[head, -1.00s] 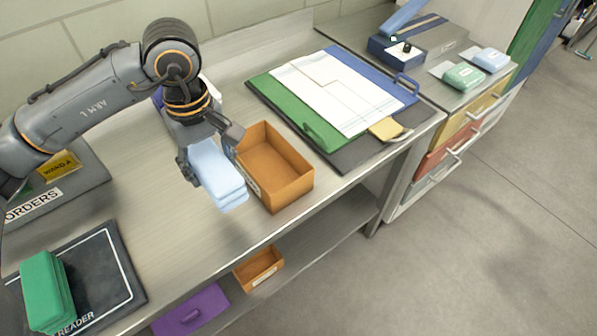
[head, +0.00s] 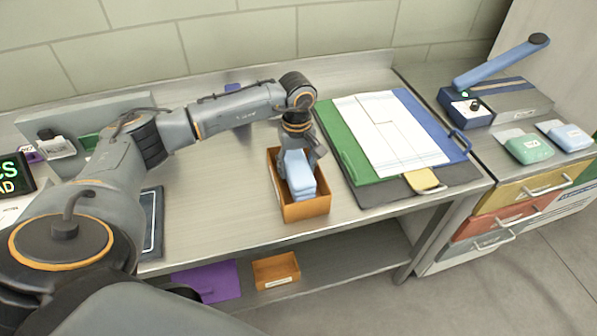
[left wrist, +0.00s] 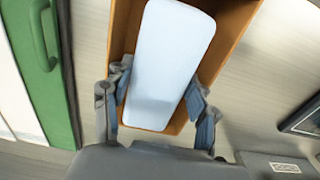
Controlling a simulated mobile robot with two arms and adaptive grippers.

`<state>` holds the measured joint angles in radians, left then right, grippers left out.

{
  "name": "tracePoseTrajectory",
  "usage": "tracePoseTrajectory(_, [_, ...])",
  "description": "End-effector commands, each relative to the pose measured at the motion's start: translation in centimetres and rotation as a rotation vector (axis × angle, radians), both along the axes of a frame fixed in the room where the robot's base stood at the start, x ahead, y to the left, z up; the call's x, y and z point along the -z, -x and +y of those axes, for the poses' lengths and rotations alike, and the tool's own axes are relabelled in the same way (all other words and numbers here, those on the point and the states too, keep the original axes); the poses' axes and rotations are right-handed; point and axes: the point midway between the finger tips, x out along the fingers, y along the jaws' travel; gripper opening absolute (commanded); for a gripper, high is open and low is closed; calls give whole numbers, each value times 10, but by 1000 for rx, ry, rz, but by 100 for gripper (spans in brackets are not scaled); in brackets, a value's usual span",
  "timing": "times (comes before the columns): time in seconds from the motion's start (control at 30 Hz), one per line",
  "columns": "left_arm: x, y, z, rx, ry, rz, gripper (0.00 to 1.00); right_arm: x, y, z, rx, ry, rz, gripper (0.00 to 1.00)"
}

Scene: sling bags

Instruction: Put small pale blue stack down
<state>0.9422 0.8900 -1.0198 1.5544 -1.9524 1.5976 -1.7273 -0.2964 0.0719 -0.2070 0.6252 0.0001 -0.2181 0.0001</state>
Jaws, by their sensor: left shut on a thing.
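The small pale blue stack (head: 299,180) is in my left gripper (head: 298,160). In the head view it is lined up with the open orange tray (head: 305,210) on the bench, within its rim. I cannot tell whether it touches the tray floor. In the left wrist view the stack (left wrist: 170,55) lies lengthwise between the tray's walls (left wrist: 230,62), with the fingers of my left gripper (left wrist: 160,125) on its two sides. My right gripper is not in view.
A green and blue folder with white papers (head: 385,135) lies right of the tray. A blue-armed device (head: 490,100), a green packet (head: 530,148) and a blue packet (head: 566,136) are farther right. Bare bench (head: 215,200) lies left of the tray. A purple item (head: 210,282) is on the lower shelf.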

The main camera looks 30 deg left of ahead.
Motion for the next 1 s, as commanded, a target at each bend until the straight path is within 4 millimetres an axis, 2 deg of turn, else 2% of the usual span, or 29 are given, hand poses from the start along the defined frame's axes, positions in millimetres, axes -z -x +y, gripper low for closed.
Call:
tracePoseTrajectory(0.2, [27,1,-1,-1,1,3,14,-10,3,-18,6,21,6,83])
tracePoseTrajectory(0.57, [33,0,0,0,0,1,14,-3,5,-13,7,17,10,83])
tracePoseTrajectory(0.6, [32,1,0,0,0,1,64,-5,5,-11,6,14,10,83])
tracePoseTrajectory(0.63, [32,1,0,0,0,1,67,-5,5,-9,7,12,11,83])
tracePoseTrajectory(0.8, [32,1,0,0,-1,2,67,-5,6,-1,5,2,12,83])
tracePoseTrajectory(1.0, [28,1,0,-1,-1,2,67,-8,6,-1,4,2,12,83])
